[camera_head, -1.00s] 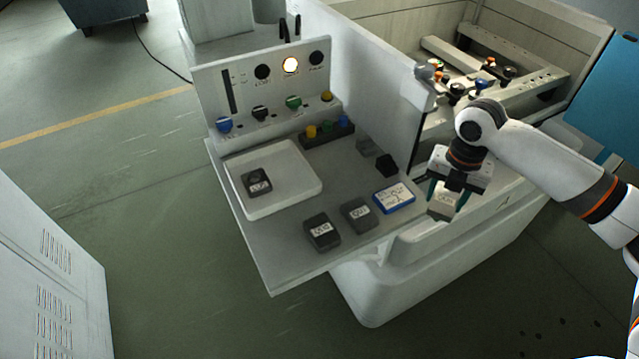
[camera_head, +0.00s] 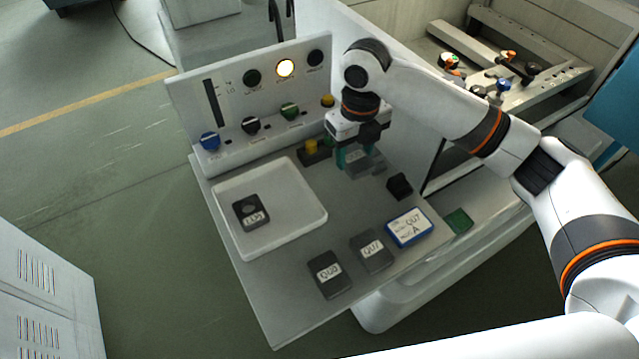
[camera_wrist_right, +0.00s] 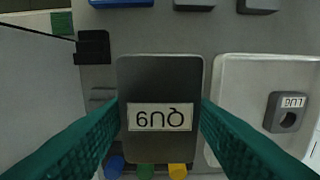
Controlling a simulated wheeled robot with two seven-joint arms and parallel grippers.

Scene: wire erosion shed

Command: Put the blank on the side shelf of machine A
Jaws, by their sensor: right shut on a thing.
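The blank (camera_wrist_right: 160,95) is a dark grey block with a white label that reads upside down in the wrist view. My right gripper (camera_head: 358,158) is shut on it, a green-padded finger on each side. In the head view the blank (camera_head: 356,157) is partly hidden by the gripper. It is over the back right part of the grey side shelf (camera_head: 290,290), near the control panel; I cannot tell whether it touches the shelf. My left gripper is not in view.
A white tray (camera_head: 318,222) holds a dark block (camera_head: 251,211). Two labelled blocks (camera_head: 328,272) (camera_head: 373,250), a blue-framed card (camera_head: 409,227) and a black piece (camera_head: 399,186) lie on the shelf. The control panel (camera_head: 229,105) stands behind. A green patch (camera_head: 458,220) is beside the shelf.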

